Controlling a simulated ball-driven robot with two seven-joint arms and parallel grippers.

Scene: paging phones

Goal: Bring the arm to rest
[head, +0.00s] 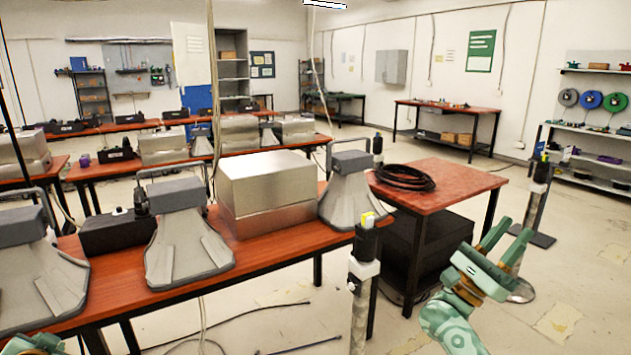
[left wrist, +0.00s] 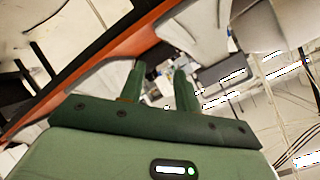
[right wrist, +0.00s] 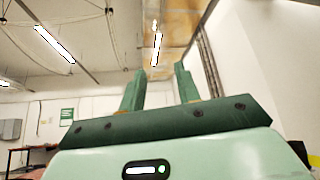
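My right gripper (head: 508,240) is raised at the right of the head view, in free air to the right of the red side table (head: 440,185). Its two green fingers stand apart with nothing between them, as the right wrist view (right wrist: 159,90) also shows. My left gripper (left wrist: 160,85) has its fingers apart in the left wrist view, with no held object visible between them. The edge of an orange-red tabletop (left wrist: 110,55) and a grey shape show beyond it. In the head view only a green piece of my left arm shows at the lower left corner.
A long red table (head: 265,245) carries grey phone-like devices (head: 183,240) and a metal box (head: 268,185). A coiled black cable (head: 403,177) lies on the side table. A post with a black and yellow top (head: 363,265) stands in front. The floor at right is largely clear.

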